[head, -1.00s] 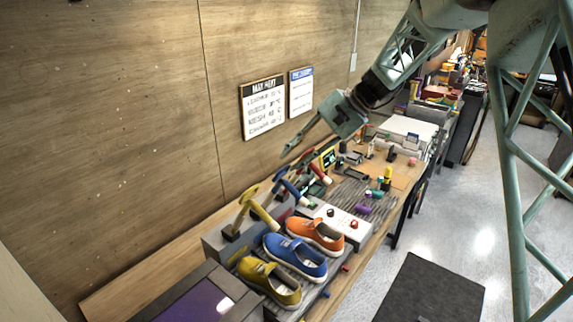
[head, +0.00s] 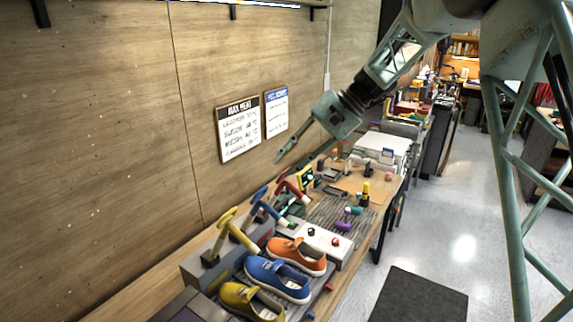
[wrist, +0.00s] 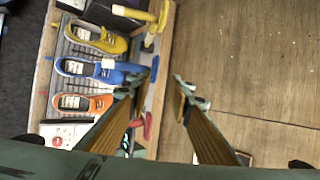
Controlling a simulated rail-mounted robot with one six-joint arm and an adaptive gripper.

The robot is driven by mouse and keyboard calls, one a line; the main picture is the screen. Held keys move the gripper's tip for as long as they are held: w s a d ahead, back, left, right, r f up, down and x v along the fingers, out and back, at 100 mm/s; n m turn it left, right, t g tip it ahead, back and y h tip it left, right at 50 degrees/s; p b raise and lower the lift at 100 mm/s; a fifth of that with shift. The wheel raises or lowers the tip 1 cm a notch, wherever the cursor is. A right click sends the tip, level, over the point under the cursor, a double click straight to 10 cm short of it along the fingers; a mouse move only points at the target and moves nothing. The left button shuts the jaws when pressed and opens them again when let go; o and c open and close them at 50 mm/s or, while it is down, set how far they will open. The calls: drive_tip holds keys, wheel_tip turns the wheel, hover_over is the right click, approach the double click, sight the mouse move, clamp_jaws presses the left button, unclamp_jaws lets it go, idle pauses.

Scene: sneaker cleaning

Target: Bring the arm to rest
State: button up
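My gripper (head: 284,154) hangs in the air above the back of the workbench, near the wall, in the head view. In the wrist view its two fingers (wrist: 158,88) stand apart with nothing held between them. The fingers point toward the wooden wall and the bench edge. My gripper is clear of the yellow (head: 240,230), blue (head: 266,208) and red (head: 291,187) handled tools standing below it. Its finger gap is hard to judge in the head view.
An orange shoe (head: 296,258), a blue shoe (head: 277,281) and a yellow shoe (head: 246,301) sit in a row on the bench. A white control box (head: 318,239) stands beyond them. Two signs (head: 239,129) (head: 276,108) hang on the wall. Open floor (head: 450,255) lies right.

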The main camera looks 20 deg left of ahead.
idle(0.3)
drive_tip(key=s+d+r+t+h+b, duration=0.1)
drive_tip(key=s+d+b, duration=0.2)
drive_tip(key=s+d, duration=0.55)
drive_tip(key=s+d+r+t+h+b, duration=0.1)
drive_tip(key=s+d+t+b, duration=0.15)
drive_tip(key=d, duration=1.05)
drive_tip(key=s+d+r+t+h+b, duration=0.15)
drive_tip(key=s+d+b, duration=0.25)
drive_tip(key=s+d, duration=0.5)
drive_tip(key=s+d+f+t+h+b, duration=0.1)
drive_tip(key=s+d+f, duration=0.3)
drive_tip(key=s+d, duration=0.4)
drive_tip(key=s+d+f+h+b, duration=0.2)
drive_tip(key=s+d+f+b, duration=0.2)
drive_tip(key=s+d, duration=0.3)
drive_tip(key=s+d+f+t+h+b, duration=0.1)
drive_tip(key=s+d+f+b, duration=0.2)
drive_tip(key=s+d+f, duration=0.2)
drive_tip(key=s+d, duration=0.3)
drive_tip(key=d, duration=0.1)
drive_tip(key=shift+s+f+t, duration=0.3)
drive_tip(key=shift+s, duration=0.05)
